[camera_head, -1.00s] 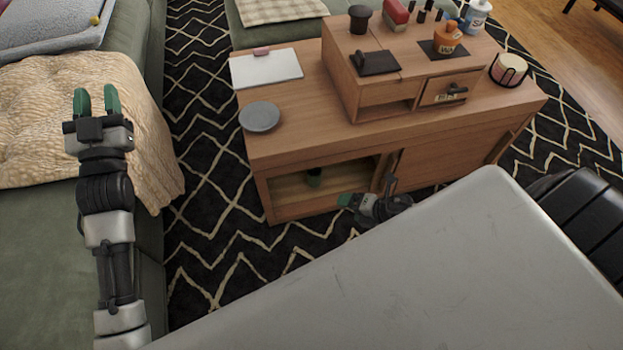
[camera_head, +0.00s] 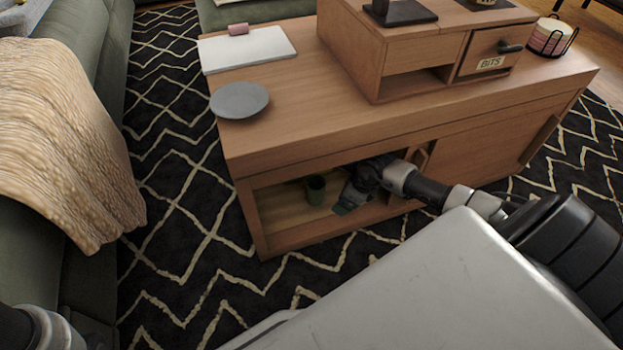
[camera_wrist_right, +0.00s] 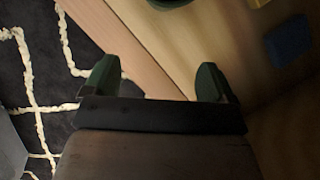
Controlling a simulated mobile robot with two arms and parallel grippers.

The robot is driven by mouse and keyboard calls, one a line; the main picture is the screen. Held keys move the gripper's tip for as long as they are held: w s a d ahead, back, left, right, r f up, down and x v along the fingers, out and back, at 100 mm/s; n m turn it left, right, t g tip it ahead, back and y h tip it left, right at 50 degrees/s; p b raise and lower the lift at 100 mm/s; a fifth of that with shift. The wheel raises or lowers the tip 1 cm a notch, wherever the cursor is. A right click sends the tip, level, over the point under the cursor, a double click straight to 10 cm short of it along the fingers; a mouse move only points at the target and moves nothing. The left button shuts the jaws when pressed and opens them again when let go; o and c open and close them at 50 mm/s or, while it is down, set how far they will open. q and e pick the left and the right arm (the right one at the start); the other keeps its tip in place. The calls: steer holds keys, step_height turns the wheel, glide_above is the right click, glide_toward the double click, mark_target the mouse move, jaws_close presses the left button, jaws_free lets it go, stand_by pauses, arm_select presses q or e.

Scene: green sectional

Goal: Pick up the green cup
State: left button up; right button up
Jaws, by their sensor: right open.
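The green cup (camera_head: 316,189) stands upright inside the open lower compartment of the wooden cabinet (camera_head: 290,143) in the head view. My right gripper (camera_head: 345,203) is at the compartment opening, just to the right of the cup and apart from it. In the right wrist view, the right gripper's green fingers (camera_wrist_right: 155,84) are spread with nothing between them. A dark green rounded edge at the top of that view (camera_wrist_right: 170,2) is probably the cup, mostly cut off. My left gripper is out of view; only part of my left arm shows at the lower left.
The compartment's frame surrounds the cup above and at the sides. A blue item (camera_wrist_right: 289,41) and a yellow item (camera_wrist_right: 259,2) lie on the shelf. A grey plate (camera_head: 239,100) and white board (camera_head: 246,49) rest on the cabinet top. Patterned rug (camera_head: 185,215) lies in front.

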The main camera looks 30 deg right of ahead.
mark_target(314, 186)
steer(key=w+a, duration=0.1)
steer(key=w+b, duration=0.1)
steer(key=w+a+b, duration=0.1)
steer(key=w, duration=0.1)
steer(key=shift+a+f, duration=0.1)
steer(key=shift+a, duration=0.25)
steer(key=w+a+b, duration=0.1)
steer(key=w+b, duration=0.1)
steer(key=w+a+f+b, duration=0.1)
steer(key=w+b, duration=0.1)
steer(key=shift+a, duration=0.2)
steer(key=c, duration=1)
steer(key=shift+r, duration=0.25)
